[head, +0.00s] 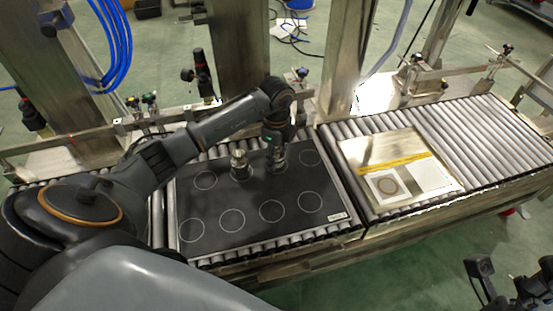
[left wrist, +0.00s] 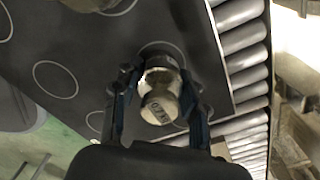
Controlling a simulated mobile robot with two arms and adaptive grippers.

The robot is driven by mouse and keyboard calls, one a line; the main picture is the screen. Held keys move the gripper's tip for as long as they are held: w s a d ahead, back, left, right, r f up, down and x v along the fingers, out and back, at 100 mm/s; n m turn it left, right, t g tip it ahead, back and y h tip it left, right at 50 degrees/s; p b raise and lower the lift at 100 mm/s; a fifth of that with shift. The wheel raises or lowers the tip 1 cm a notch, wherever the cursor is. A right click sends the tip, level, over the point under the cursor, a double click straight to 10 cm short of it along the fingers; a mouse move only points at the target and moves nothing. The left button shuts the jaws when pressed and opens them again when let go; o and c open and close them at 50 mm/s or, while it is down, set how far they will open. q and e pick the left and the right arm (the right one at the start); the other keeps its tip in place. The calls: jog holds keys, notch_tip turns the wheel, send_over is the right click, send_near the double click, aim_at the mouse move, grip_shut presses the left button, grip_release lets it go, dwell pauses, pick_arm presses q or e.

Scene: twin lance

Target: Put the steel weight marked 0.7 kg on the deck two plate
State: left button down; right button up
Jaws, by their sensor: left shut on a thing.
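The steel weight marked 0.7 kg (left wrist: 160,92) is between the fingers of my left gripper (left wrist: 157,112), its marking facing the wrist camera. In the head view my left gripper (head: 277,162) is over the back right of a black mat with white circles (head: 236,236). It is shut on the weight; whether the weight touches the mat I cannot tell. A second steel weight (head: 239,166) stands on the mat just left of it. A pale plate (head: 440,178) with a yellow strip and a ringed white square lies on the rollers to the right. My right gripper (head: 515,276) is at the lower right, fingers apart, empty.
The roller conveyor (head: 482,130) runs on to the right and is bare beyond the plate. Steel posts (head: 345,55) and a rail with fittings stand along its back edge. The plate's ringed square is clear. Several mat circles are empty.

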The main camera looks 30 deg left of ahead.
pick_arm(q)
jog(key=shift+r, duration=0.15)
jog(key=c, duration=0.7)
grip_release()
jog(key=shift+f, duration=0.2)
